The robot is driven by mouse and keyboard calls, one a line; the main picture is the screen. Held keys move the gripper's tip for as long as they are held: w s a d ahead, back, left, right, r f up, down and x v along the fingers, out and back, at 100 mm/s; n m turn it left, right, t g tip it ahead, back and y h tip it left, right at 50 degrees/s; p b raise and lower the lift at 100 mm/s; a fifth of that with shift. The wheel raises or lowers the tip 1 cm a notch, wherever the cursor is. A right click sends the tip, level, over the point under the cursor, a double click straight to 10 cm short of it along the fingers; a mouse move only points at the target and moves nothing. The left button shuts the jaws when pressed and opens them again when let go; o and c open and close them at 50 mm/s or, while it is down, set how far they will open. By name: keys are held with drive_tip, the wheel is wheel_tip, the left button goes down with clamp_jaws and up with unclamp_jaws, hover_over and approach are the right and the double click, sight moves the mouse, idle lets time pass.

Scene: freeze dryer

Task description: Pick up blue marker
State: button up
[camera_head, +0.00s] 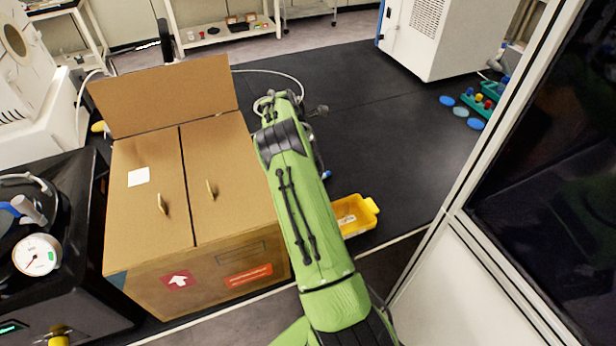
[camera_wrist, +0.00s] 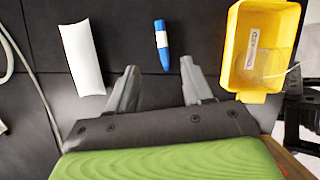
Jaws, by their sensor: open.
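The blue marker (camera_wrist: 161,46) lies on the black bench top, seen in the wrist view just beyond the gap between my fingers. In the head view a small blue bit (camera_head: 327,175) shows beside my arm, probably its end, with the rest hidden behind the arm. My gripper (camera_wrist: 157,80) is open and empty, with one finger on each side of the marker's line. The marker is apart from both fingers. In the head view my green arm hides most of the gripper.
A yellow bin (camera_head: 352,216) with a label stands right of the marker and also shows in the wrist view (camera_wrist: 232,75). A white curved piece (camera_wrist: 83,57) lies left of it. A cardboard box (camera_head: 190,185) stands left of my arm. The black bench beyond is largely clear.

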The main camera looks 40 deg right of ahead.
sight(324, 174)
drive_tip(key=b+x, duration=0.9)
drive_tip(key=x, duration=0.6)
drive_tip(key=shift+a+f, duration=0.1)
drive_tip(key=shift+a, duration=0.05)
drive_tip(key=shift+c, duration=0.3)
clamp_jaws()
